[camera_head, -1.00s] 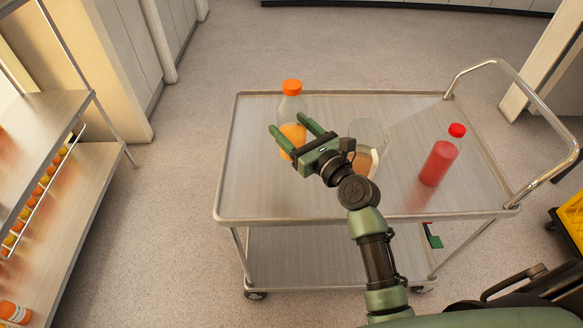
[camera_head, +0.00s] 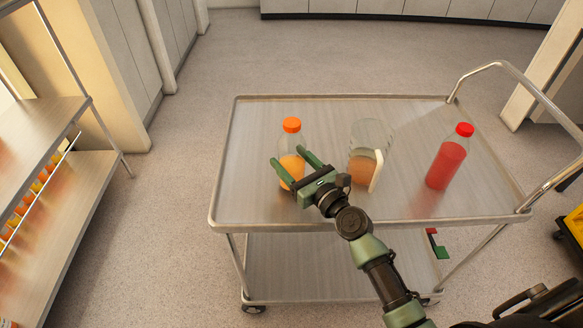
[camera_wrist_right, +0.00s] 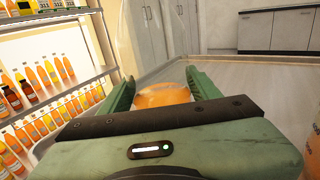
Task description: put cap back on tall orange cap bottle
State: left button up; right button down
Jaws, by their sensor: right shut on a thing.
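A clear bottle (camera_head: 290,139) with orange juice in its lower part stands upright over the left half of the metal cart. Its orange cap (camera_head: 291,125) sits on its top. My right gripper (camera_head: 288,168) is shut on the bottle, one finger on each side of its body. I cannot tell whether the bottle's base touches the cart. In the right wrist view the orange bottle (camera_wrist_right: 163,96) shows between the two green fingers; its cap cannot be made out there. My left gripper is not in view.
The cart top (camera_head: 250,120) also holds a clear pitcher (camera_head: 370,138) with orange-brown liquid, close right of the gripper, and a red bottle (camera_head: 446,163) with a red cap. A shelf of juice bottles (camera_head: 30,200) stands at the left. The cart's left and far areas are clear.

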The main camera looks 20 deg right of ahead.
jog(key=shift+f, duration=0.85)
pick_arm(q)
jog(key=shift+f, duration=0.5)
pick_arm(e)
jog(key=shift+r, duration=0.1)
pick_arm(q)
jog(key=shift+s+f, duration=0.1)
pick_arm(e)
jog(key=c, duration=0.8)
grip_release()
jog(key=shift+f, duration=0.25)
jog(key=o, duration=0.4)
jog(key=shift+o, duration=0.2)
jog(key=shift+r, duration=0.15)
